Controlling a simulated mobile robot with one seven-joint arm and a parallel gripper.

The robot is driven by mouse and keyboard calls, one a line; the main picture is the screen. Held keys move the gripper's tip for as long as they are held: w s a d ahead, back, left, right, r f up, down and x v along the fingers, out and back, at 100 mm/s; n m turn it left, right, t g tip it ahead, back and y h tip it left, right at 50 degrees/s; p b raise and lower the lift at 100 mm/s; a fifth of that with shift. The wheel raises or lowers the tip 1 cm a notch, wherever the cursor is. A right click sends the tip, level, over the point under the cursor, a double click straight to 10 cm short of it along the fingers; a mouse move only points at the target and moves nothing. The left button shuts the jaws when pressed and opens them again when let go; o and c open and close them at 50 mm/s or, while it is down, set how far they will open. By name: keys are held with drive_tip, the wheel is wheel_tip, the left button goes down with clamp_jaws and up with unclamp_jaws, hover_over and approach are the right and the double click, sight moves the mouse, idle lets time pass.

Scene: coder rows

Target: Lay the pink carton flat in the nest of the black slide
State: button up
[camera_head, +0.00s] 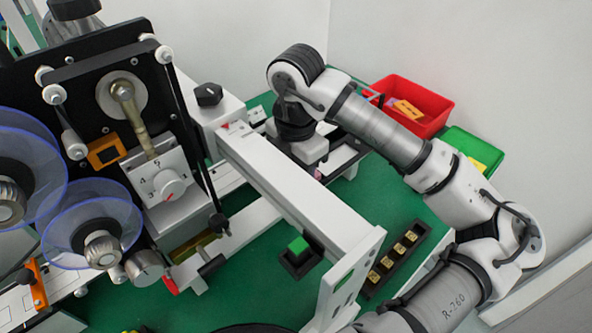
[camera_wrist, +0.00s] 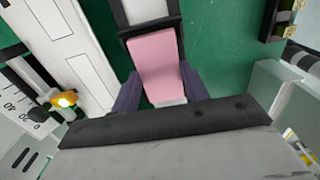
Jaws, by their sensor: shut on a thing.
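The pink carton (camera_wrist: 157,62) is in the middle of the wrist view, between the two dark fingers of my gripper (camera_wrist: 159,84). My gripper is shut on it. The far end of the carton lies at the black slide (camera_wrist: 149,28), whose dark edges show across that end and along its upper sides. I cannot tell whether the carton rests on the nest floor or is held just above it. In the head view my wrist reaches down behind the white beam, and the fingers are hidden there.
A white beam (camera_head: 290,190) crosses in front of my wrist. A red bin (camera_head: 436,123) and a green bin (camera_head: 465,140) are at the back right. The labelling machine with spools fills the left.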

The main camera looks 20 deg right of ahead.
drive_tip(key=shift+f, duration=0.1)
drive_tip(key=o, duration=0.8)
wheel_tip(320, 180, up, 14)
drive_tip(key=b, duration=0.1)
idle(0.3)
drive_tip(key=shift+f, duration=0.1)
